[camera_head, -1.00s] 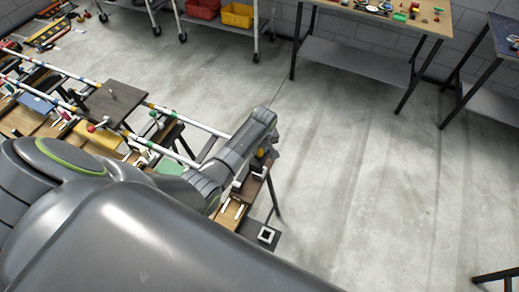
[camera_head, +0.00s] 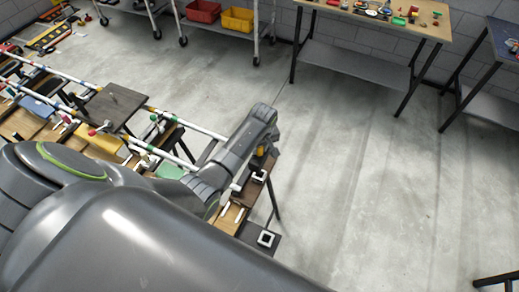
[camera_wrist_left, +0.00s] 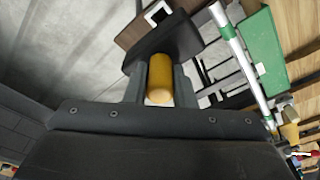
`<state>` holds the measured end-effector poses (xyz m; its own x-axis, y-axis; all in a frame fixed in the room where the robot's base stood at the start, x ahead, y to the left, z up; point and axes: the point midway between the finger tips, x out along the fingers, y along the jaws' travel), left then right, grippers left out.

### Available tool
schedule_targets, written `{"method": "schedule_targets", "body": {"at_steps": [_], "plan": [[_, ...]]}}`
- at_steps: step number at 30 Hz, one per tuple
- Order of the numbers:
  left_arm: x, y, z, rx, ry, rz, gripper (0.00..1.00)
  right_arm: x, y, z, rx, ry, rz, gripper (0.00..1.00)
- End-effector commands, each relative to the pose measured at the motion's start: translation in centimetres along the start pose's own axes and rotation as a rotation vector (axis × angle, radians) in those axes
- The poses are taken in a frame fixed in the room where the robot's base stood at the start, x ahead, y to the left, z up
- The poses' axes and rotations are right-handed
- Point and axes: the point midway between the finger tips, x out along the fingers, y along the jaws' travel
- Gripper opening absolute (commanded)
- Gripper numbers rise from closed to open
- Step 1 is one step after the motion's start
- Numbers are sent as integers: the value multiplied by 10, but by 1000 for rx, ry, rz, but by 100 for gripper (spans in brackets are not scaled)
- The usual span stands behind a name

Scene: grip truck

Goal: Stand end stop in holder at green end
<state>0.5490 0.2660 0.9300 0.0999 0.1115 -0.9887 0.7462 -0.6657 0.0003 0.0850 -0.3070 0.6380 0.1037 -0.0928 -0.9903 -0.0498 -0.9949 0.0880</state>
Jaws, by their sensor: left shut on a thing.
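My left gripper (camera_head: 263,152) is shut on the end stop, at the right end of the railed bench. In the left wrist view, the gripper (camera_wrist_left: 160,80) has its two fingers on either side of the end stop's orange-yellow cylinder (camera_wrist_left: 160,78). A dark rounded plate (camera_wrist_left: 165,38) lies just beyond that cylinder. In the head view, only a little of the yellow cylinder (camera_head: 261,151) shows; the gripper hides the rest. A dark piece with a white square outline (camera_head: 259,176) is just below the gripper. The green panel (camera_head: 170,171) is left of the gripper and also shows in the left wrist view (camera_wrist_left: 263,52). My right gripper is out of view.
White rails (camera_head: 190,128) with coloured bands run along the bench beside my arm. A dark board (camera_head: 113,104) rests across them. A second white square outline (camera_head: 267,239) sits on a dark plate at the bench's near end. Open floor (camera_head: 350,180) lies to the right.

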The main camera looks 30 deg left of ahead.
Motion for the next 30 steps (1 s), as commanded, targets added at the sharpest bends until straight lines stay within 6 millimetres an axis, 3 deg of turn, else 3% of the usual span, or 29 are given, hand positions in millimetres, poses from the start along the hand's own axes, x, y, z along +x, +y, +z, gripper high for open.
{"method": "schedule_targets", "body": {"at_steps": [30], "plan": [[-55, 0, -8, 0, 1, 1, 1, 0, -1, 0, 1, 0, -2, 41]]}}
